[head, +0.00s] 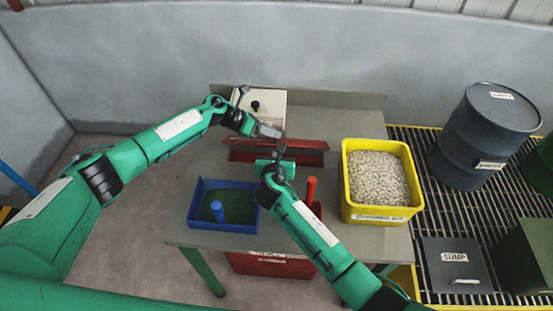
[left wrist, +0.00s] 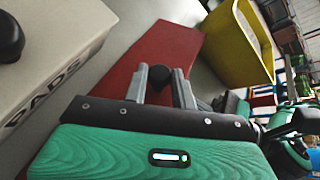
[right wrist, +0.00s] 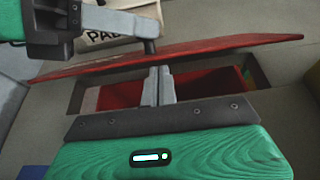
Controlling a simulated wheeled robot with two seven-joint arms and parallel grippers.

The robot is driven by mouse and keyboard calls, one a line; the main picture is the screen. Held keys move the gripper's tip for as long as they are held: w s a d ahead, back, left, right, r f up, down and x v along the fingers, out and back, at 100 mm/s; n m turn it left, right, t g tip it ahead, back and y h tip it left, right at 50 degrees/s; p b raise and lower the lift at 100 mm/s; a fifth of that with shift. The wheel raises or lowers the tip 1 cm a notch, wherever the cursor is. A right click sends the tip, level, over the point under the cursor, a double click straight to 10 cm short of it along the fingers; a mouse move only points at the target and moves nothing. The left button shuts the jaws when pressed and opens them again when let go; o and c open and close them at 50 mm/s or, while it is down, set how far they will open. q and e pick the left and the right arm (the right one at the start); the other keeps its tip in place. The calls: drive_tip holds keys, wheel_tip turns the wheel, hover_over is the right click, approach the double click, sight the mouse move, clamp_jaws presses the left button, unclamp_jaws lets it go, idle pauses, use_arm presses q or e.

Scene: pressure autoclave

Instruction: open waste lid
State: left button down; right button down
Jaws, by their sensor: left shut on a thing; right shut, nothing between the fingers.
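The red waste lid (head: 305,143) is tilted up over a rectangular opening in the grey table; it also shows in the left wrist view (left wrist: 150,50) and the right wrist view (right wrist: 225,47). Its near edge is raised, and the red inside of the opening (right wrist: 120,95) shows below. My left gripper (head: 268,131) is shut on the lid's dark knob (left wrist: 160,74). My right gripper (head: 279,150) is shut and empty, its fingertips (right wrist: 158,72) at the opening just under the lid's near edge. I cannot tell whether they touch the lid.
A white pads box (head: 262,105) stands behind the lid. A blue tray (head: 225,227) with green contents is at left, a yellow bin (head: 380,216) of white pellets at right. A red handle (head: 311,188) stands beside my right arm. A labelled red bin (head: 270,265) hangs below the table.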

use_arm(q)
drive_tip(key=shift+a+f, duration=0.1)
drive_tip(key=shift+f, duration=0.1)
use_arm(e)
drive_tip(key=shift+w+f, duration=0.1)
drive_tip(key=shift+w, duration=0.1)
use_arm(q)
drive_tip(key=shift+s+f, duration=0.1)
use_arm(e)
drive_tip(key=shift+w+d+r, duration=0.1)
drive_tip(key=shift+w+r, duration=0.45)
drive_tip(key=shift+r, duration=0.3)
use_arm(q)
drive_tip(key=c, duration=1.2)
unclamp_jaws()
drive_tip(key=shift+o, duration=0.2)
